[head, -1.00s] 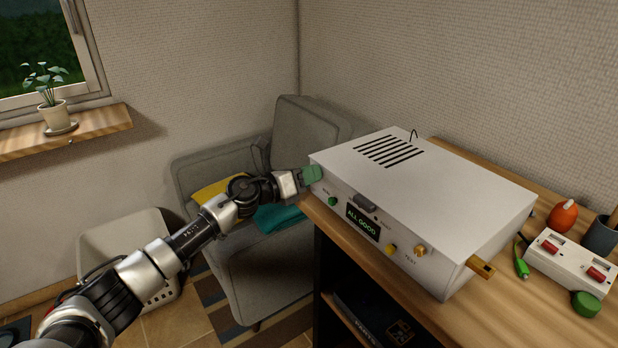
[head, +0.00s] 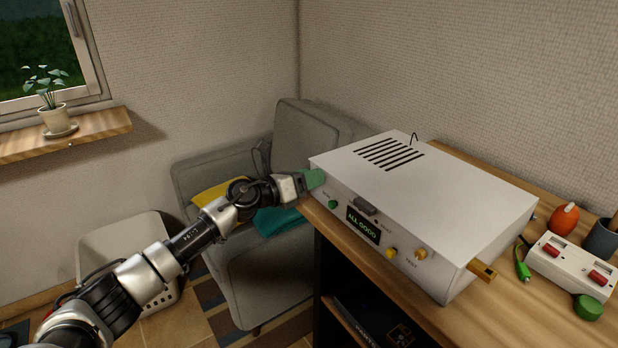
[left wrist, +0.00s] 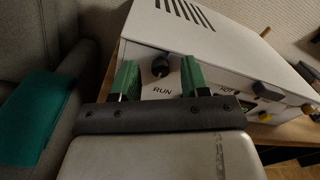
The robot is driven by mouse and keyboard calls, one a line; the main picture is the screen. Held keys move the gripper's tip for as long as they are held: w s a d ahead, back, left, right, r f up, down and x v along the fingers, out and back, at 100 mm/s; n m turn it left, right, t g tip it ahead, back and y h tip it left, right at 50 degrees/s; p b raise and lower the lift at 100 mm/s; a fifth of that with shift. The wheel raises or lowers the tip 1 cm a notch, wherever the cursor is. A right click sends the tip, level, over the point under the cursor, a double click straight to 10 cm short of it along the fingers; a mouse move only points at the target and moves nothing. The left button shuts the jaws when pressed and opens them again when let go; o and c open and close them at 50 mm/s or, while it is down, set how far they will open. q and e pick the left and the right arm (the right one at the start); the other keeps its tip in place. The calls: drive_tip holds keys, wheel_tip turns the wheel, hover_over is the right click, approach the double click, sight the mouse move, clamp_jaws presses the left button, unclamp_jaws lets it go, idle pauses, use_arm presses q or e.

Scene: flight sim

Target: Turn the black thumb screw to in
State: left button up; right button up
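The white box (head: 440,185) stands on the wooden desk, with a lit display (head: 362,225) reading ALL GOOD on its front. In the left wrist view, the black thumb screw (left wrist: 160,66) sits on the box's front face above the label RUN. My left gripper (left wrist: 159,76) has its two green fingers apart, one on each side of the screw. I see a gap between the screw and each finger. In the head view my left gripper (head: 314,179) is at the box's front left corner and hides the screw. My right gripper is not in view.
A grey armchair (head: 270,275) stands left of the desk. A white switch unit (head: 570,270) lies to the right.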

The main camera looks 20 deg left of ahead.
use_arm(q)
drive_tip(key=b+v, duration=0.1)
drive_tip(key=v, duration=0.9)
drive_tip(key=shift+s+a, duration=0.25)
drive_tip(key=shift+s, duration=0.05)
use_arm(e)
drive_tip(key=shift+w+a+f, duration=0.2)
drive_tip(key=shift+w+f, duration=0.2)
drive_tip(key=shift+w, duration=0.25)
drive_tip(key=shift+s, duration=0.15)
